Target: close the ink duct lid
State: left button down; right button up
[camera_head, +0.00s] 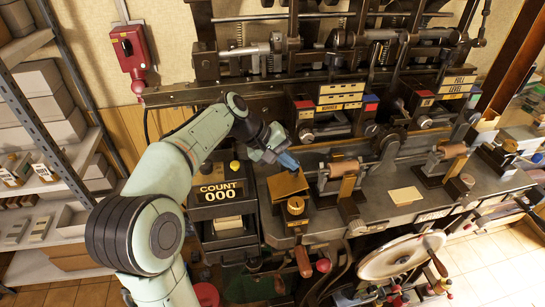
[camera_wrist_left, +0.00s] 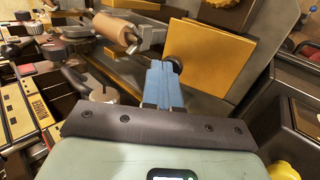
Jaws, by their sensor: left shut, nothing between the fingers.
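The golden-yellow square plate that looks like the ink duct lid (camera_head: 287,187) sits at the left end of the press bed, tilted. It is large in the left wrist view (camera_wrist_left: 212,64). My left gripper (camera_head: 289,162) is at its upper edge in the head view. Its blue fingers (camera_wrist_left: 161,80) are together with nothing between them. In the left wrist view the fingertips are beside the plate's left side, near a small dark round knob (camera_wrist_left: 178,65). I cannot tell whether they touch. The fingers hide a little of the plate's edge. My right gripper is not in view.
A yellow-topped knob (camera_head: 296,206) stands just in front of the plate. A copper roller (camera_head: 344,168) is close on its right. A black COUNT box (camera_head: 222,194) stands to the left. The press frame rises behind. A flywheel (camera_head: 401,257) is at front right.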

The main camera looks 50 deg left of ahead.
pick_arm(q)
jog(key=shift+x, duration=1.5)
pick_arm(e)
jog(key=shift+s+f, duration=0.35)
pick_arm(q)
jog(key=shift+w, duration=0.2)
jog(key=shift+r, duration=0.1)
